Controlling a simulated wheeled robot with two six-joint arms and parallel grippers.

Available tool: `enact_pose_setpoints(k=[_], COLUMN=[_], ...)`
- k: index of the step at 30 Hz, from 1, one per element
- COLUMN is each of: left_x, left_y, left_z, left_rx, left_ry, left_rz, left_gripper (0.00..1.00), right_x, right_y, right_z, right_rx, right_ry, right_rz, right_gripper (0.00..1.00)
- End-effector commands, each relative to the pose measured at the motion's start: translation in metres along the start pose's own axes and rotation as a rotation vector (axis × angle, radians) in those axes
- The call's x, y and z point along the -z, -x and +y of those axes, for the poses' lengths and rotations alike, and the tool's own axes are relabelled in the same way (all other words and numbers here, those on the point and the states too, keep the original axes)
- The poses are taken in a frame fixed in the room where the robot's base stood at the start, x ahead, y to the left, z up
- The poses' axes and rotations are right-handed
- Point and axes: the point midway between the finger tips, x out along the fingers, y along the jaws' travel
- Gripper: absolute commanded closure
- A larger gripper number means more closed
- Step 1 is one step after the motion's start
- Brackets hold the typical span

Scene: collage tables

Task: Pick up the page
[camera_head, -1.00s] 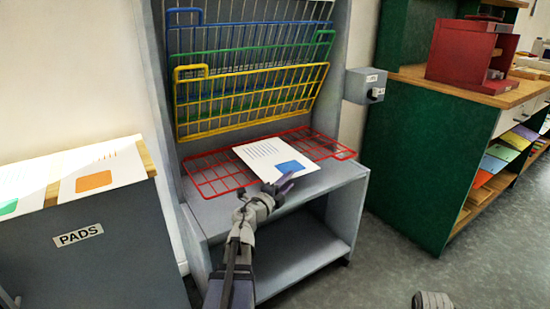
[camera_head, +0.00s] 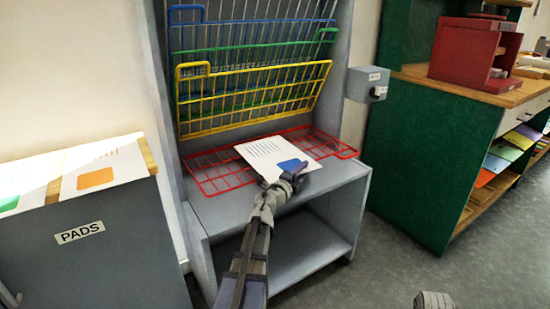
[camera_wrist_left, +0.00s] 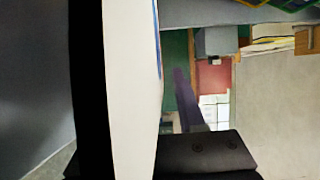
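The page (camera_head: 262,153), white with dark lines and a blue patch, lies on the lowered red wire rack (camera_head: 212,172). My left gripper (camera_head: 293,175) is at the page's near right corner, beside the blue patch. In the left wrist view the page (camera_wrist_left: 130,90) is a tall white strip close to the camera. One purplish finger (camera_wrist_left: 187,98) shows right of it, with a gap between them; the other finger is hidden. The gripper looks open around the page's edge.
Yellow (camera_head: 255,98), green and blue racks are raised above the red one. A grey shelf (camera_head: 335,182) lies under it. A cabinet marked PADS (camera_head: 80,232) stands left, with sheets on top. A green cabinet (camera_head: 425,150) stands right.

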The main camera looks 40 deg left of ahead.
Motion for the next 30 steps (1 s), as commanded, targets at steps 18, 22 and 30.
enact_pose_setpoints(k=[18,22,30], left_x=[0.0002,0.0002,0.0002], left_y=[-0.0002,-0.0002,-0.0002], left_z=[-0.0001,-0.0001,-0.0001], left_rx=[0.000,0.000,0.000], left_ry=[0.000,0.000,0.000], left_rz=[0.000,0.000,0.000], left_gripper=[1.00,1.00,1.00], right_x=[0.0000,0.0000,0.0000], right_y=[0.0001,0.0001,0.0001], right_z=[0.0000,0.0000,0.0000], right_rx=[0.000,0.000,0.000], right_ry=[0.000,0.000,0.000], right_rz=[0.000,0.000,0.000], right_gripper=[0.10,0.10,0.10])
